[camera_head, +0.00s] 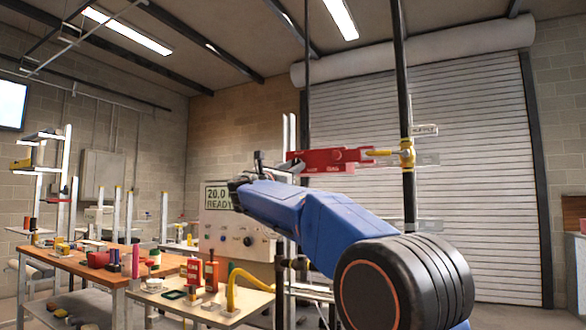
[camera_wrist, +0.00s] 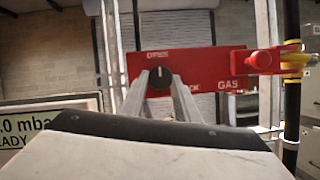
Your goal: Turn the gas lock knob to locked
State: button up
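The red gas lock plate (camera_wrist: 205,68) fills the middle of the wrist view, and it also shows in the head view (camera_head: 325,155). The black round gas lock knob (camera_wrist: 161,74) sits on its left part. A small white mark on the knob points up toward a label that seems to read OPEN. The word LOCK is to its right, partly hidden by a finger. My gripper (camera_wrist: 160,84) faces the plate, with one grey finger on each side of the knob. I cannot tell whether the fingers touch it.
A panel with a READY display (camera_head: 218,198) stands to the left. A cluttered workbench (camera_head: 122,270) is at the lower left. A closed roller door (camera_head: 465,180) is behind.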

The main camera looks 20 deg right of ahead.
jog(key=shift+m+g, duration=0.3)
jog(key=shift+m, duration=0.2)
jog(key=shift+c, duration=0.3)
jog(key=m+g, duration=0.2)
jog(key=m, duration=0.3)
jog(key=m+g, duration=0.2)
jog(key=m, duration=0.3)
jog(key=r+m+g, duration=0.1)
jog(key=m+g, duration=0.1)
jog(key=m, duration=0.2)
jog(key=shift+w+a+m, duration=0.35)
jog(key=shift+w+m, duration=0.05)
jog(key=shift+r+m+g+y, duration=0.1)
jog(key=shift+m+g+y, duration=0.6)
jog(key=shift+m, duration=1.2)
jog(key=shift+y, duration=0.3)
jog(key=o, duration=1)
jog(key=shift+t, duration=0.3)
jog(key=shift+o, duration=0.2)
